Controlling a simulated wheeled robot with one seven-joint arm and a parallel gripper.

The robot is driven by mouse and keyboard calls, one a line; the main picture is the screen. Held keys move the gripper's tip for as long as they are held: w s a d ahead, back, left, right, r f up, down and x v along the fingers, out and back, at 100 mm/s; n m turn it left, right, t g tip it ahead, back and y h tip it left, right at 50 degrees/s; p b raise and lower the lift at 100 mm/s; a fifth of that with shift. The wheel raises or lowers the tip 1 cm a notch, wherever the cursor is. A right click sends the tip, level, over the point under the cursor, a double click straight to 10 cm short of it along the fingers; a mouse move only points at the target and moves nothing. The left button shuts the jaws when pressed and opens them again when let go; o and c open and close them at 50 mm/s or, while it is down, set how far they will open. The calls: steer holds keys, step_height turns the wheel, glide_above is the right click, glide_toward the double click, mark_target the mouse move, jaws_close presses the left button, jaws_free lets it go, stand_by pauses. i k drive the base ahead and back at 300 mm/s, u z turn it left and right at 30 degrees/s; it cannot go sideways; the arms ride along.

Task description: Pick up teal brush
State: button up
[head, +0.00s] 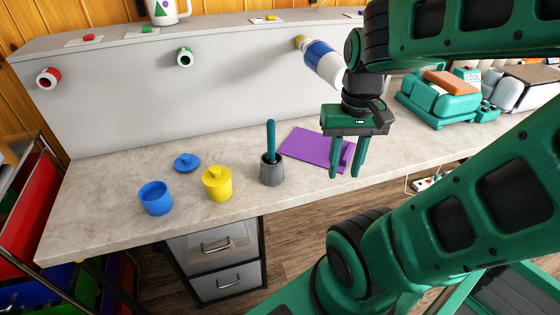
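The teal brush (271,135) stands upright in a small dark grey pot (271,172) on the counter, with its handle sticking up. The part inside the pot is hidden. My gripper (348,172) points down to the right of the brush, over the right end of a purple mat (306,146). Its two green fingers are apart with nothing between them. The gripper does not touch the brush or the pot.
A teal machine (440,98) stands at the right back. The counter's (108,170) left end is mostly clear.

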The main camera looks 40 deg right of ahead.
mark_target(271, 124)
steer(key=z, duration=0.05)
steer(key=k, duration=1.05)
steer(key=z, duration=1.35)
steer(key=i, duration=0.5)
steer(key=u, duration=0.05)
